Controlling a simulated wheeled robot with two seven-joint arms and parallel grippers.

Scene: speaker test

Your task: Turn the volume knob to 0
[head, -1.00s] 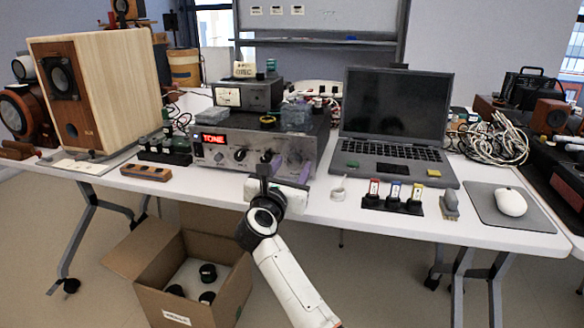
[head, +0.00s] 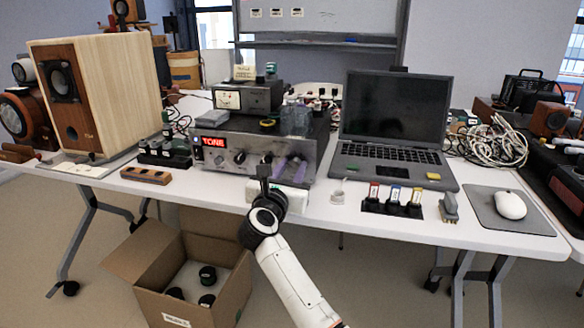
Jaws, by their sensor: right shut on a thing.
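The silver-fronted amplifier (head: 215,158) stands on the white table, with a red lit display (head: 214,142) reading TONE. A dark knob (head: 240,157) is on its front panel, left of my right gripper. My right gripper (head: 265,168) is at the front panel, shut on a knob there; the gripper largely hides that knob and its pointer. I cannot read the knob's setting or label. My left gripper is not in view.
A laptop (head: 395,115) is right of the amplifier, and a large wooden speaker (head: 120,90) is left. Small labelled blocks (head: 393,200) stand near the front edge. An open cardboard box (head: 205,310) is on the floor below.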

